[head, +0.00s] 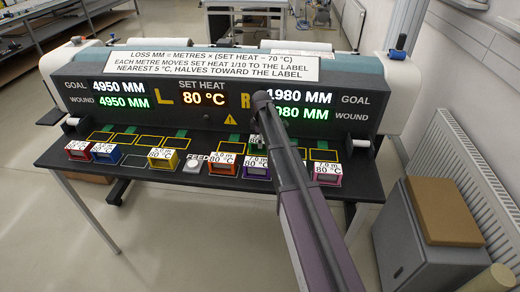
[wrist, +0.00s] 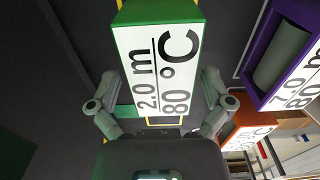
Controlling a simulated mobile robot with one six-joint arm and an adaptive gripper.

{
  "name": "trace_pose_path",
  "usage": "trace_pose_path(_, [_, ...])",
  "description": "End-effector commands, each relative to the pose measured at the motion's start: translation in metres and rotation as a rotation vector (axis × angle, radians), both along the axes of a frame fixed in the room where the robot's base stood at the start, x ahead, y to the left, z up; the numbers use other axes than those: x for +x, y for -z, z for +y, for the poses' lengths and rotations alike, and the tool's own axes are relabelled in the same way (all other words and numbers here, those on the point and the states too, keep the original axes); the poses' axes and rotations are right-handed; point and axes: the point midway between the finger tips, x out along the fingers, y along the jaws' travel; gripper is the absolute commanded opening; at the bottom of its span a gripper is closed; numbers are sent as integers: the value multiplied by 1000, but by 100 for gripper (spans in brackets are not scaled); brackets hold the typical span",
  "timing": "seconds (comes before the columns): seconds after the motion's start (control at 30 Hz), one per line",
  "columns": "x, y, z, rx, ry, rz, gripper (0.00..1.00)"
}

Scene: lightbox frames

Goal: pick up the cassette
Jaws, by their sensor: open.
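A green cassette (wrist: 160,12) with a white label reading "2.0 m 80 °C" fills the middle of the wrist view. My gripper (wrist: 162,88) is open, with one finger on each side of the cassette's near end. I cannot tell whether either finger touches it.
A purple cassette (wrist: 262,48) and an orange cassette (wrist: 243,136) are close on the right in the wrist view. Red (head: 78,150), blue (head: 105,153), yellow (head: 162,159) and pink (head: 327,174) ones line the desk's front. The display panel (head: 215,122) rises behind.

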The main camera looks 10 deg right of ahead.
Motion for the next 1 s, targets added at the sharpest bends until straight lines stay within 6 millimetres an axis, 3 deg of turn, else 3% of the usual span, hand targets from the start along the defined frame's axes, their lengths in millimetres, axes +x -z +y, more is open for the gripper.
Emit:
trace_pose_path(0.1, [0, 13, 0, 0, 0, 0, 100])
trace_pose_path(0.3, [0, 21, 1, 0, 0, 0, 100])
trace_pose_path(0.97, [0, 21, 1, 0, -1, 0, 100])
trace_pose_path(1.0, [0, 21, 1, 0, -1, 0, 88])
